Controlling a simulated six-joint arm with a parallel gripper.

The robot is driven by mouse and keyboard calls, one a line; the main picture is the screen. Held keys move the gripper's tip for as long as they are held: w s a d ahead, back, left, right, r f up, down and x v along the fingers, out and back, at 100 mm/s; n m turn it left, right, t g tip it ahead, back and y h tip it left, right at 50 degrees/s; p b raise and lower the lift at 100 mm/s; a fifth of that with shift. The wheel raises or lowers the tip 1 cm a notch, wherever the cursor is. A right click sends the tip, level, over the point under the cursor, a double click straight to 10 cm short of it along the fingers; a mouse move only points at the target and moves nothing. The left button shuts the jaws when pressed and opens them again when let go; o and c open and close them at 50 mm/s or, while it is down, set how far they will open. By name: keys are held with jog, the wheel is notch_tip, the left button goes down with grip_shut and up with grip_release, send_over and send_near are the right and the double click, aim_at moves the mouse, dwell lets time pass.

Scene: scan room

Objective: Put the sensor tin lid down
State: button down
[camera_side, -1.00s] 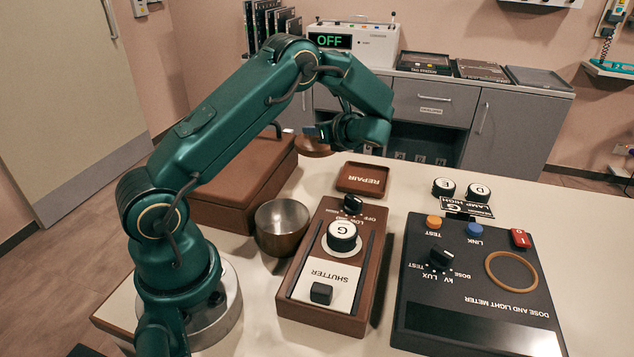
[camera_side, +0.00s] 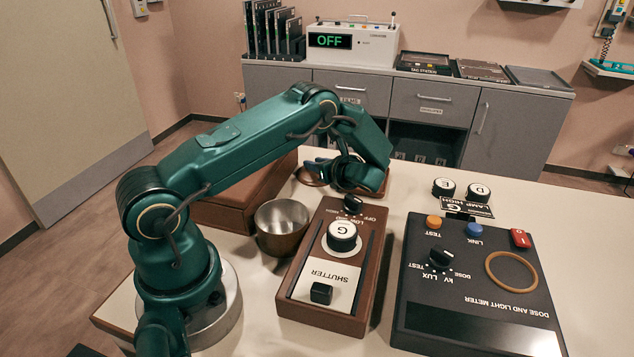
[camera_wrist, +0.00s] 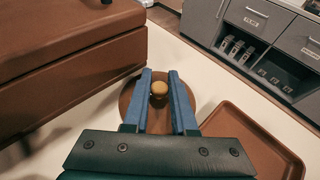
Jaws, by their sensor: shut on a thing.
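The sensor tin lid is a brown round disc with a tan knob on top. In the wrist view, the lid (camera_wrist: 128,96) lies below the blue fingers of my gripper (camera_wrist: 160,84), with the knob between them. My gripper is shut on that knob. In the side view, the lid (camera_side: 307,177) shows partly behind my gripper (camera_side: 316,168), at or just above the pale table top. I cannot tell whether it touches. An open round brown tin (camera_side: 282,229) with a bare metal inside stands nearer the camera, apart from the lid.
A brown box (camera_wrist: 70,62) stands close on the lid's left. The brown repair tray (camera_wrist: 246,142) is close on its right, partly hidden by my arm in the side view. The shutter box (camera_side: 333,265) and dose meter (camera_side: 480,280) stand nearer the camera. Bare table lies around the lid.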

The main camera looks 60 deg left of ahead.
jog(key=shift+f, duration=0.15)
jog(key=c, duration=0.7)
grip_release()
